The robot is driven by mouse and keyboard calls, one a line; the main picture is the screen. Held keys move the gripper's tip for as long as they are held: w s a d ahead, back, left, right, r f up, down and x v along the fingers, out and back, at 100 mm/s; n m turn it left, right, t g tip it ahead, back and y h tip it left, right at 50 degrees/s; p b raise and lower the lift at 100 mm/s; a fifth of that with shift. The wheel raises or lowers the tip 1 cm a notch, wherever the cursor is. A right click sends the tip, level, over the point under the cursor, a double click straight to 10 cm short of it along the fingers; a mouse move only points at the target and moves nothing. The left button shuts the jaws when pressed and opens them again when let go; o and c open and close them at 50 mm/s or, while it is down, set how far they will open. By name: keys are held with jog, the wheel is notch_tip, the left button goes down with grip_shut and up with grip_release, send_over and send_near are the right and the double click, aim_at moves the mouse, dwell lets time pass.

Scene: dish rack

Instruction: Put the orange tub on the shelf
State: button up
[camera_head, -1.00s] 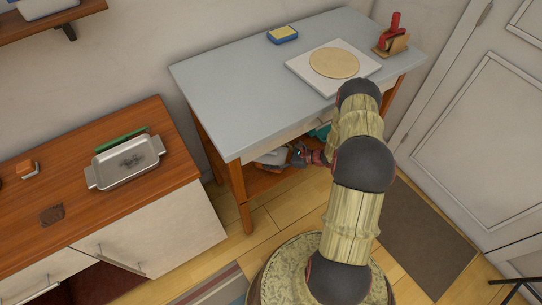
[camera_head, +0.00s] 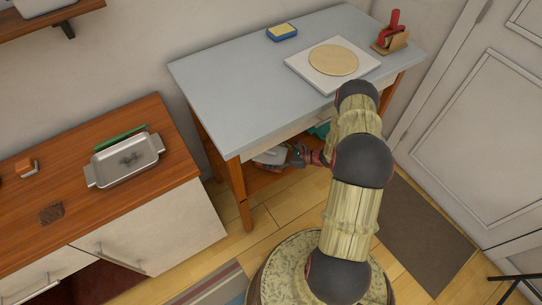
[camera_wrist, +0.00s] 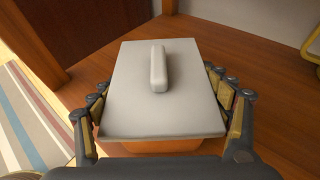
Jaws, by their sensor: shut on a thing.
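The orange tub (camera_wrist: 160,146) has a pale grey lid (camera_wrist: 130,100) with a bar handle on top. In the wrist view my gripper (camera_wrist: 165,110) has its fingers along both sides of the tub and is shut on it. The tub sits upright on or just above the brown wooden shelf (camera_wrist: 270,90); I cannot tell if it touches. In the head view the lidded tub (camera_head: 270,157) shows under the grey-topped table, near its left front leg, with my gripper (camera_head: 297,155) at its right side. Most of the orange body is hidden under the lid.
The table (camera_head: 230,80) overhangs the shelf, and its front left leg (camera_head: 239,195) stands close to the tub. A teal thing (camera_head: 320,130) is farther right under the table. In the wrist view a yellow curved thing (camera_wrist: 312,42) is at the right edge. Bare shelf lies right of the tub.

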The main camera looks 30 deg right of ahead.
jog(key=o, duration=1.3)
jog(key=shift+f, duration=0.1)
jog(key=shift+o, duration=0.7)
jog(key=v, duration=1.2)
grip_shut()
dwell(1.3)
